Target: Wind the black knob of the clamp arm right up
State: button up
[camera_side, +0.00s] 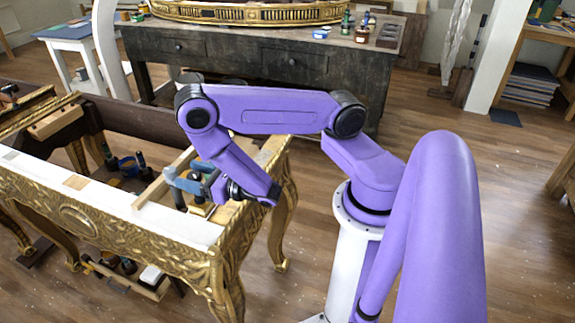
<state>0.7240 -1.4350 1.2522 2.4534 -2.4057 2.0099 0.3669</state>
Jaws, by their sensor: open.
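My gripper (190,186) is at the end of my purple arm, over the inside right end of the gilt console frame (85,207). Blue-grey parts show there beside my black wrist, small and overlapping, and I cannot clearly part gripper from clamp. My gripper is open. The clamp arm and its black knob cannot be made out for certain here. Whether my fingers touch or surround the knob cannot be told.
The console's white top rail and a wooden crosspiece (164,178) lie close around my gripper. Pots and tools sit inside the frame. A dark workbench (270,62) stands behind, with jars on top. Floor (480,145) is clear at right.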

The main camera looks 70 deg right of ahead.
jog(key=shift+a+m+h, duration=0.1)
jog(key=shift+m+h, duration=1)
jog(key=shift+h, duration=0.7)
